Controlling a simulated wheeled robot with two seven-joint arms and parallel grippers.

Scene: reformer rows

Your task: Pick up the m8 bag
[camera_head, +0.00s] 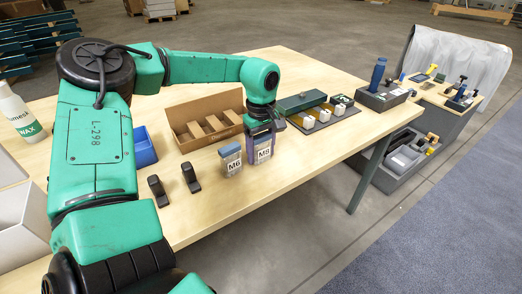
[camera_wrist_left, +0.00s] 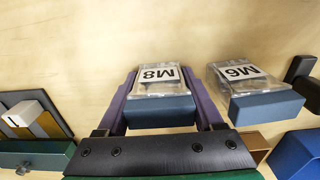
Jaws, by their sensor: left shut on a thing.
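The m8 bag (camera_head: 264,154) is a clear pouch with a blue-grey top and a white M8 label, near the front edge of the wooden table. My left gripper (camera_head: 261,142) points down over it, shut on it, with one purple finger on each side. In the left wrist view the m8 bag (camera_wrist_left: 160,82) sits between the purple fingers, its blue top towards the palm. I cannot tell whether its bottom touches the table. My right gripper is not in view.
The similar M6 bag (camera_head: 231,160) stands close on the left, apart from the fingers. Two black clips (camera_head: 190,178) lie further left. A cardboard tray (camera_head: 186,117) is behind, and a green box (camera_head: 301,101) with white blocks stands to the right. The table's front right is clear.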

